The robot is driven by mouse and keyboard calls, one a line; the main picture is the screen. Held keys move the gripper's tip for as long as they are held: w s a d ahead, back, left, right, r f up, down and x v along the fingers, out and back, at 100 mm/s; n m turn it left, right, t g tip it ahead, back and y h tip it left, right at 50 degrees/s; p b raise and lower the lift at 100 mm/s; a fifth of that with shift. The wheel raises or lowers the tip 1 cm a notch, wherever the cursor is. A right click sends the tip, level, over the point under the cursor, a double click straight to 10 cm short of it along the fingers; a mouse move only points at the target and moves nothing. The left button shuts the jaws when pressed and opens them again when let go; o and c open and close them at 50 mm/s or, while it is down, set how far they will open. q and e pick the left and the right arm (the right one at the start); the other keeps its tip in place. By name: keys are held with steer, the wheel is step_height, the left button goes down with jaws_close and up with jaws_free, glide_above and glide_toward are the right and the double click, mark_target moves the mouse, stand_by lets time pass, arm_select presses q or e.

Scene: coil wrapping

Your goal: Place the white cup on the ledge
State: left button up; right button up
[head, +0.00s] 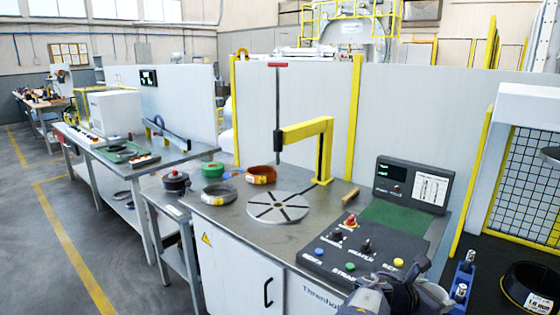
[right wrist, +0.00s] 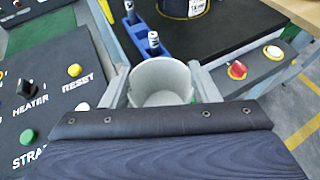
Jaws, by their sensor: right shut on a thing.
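The white cup (right wrist: 160,84) shows in the right wrist view, upright with its open rim facing the camera. The two fingers of my right gripper (head: 384,296) stand on either side of it, shut on it. In the head view the gripper is at the bottom edge, just in front of the control console (head: 365,245), and the cup cannot be made out clearly there. My left gripper is in no view. I cannot tell which surface is the ledge.
A blue holder (head: 463,275) with small bottles stands right of the console. Beyond it a black coil (head: 533,287) lies on a dark surface. A round slotted turntable (head: 277,208), coils and a yellow post arm (head: 305,131) occupy the metal table. A red button (right wrist: 237,70) is right of the cup.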

steer(key=a+f+n+t+y, duration=0.8)
steer(key=a+f+n+y, duration=0.4)
steer(key=f, duration=0.3)
steer(key=shift+w+a+f+n, duration=0.15)
steer(key=shift+a+f+n, duration=0.1)
steer(key=shift+f+n, duration=0.15)
steer(key=shift+a+r, duration=0.1)
steer(key=shift+a, duration=0.1)
steer(key=s+f+p, duration=0.1)
steer(key=s+f, duration=0.3)
steer(key=shift+f, duration=0.1)
stand_by(0.4)
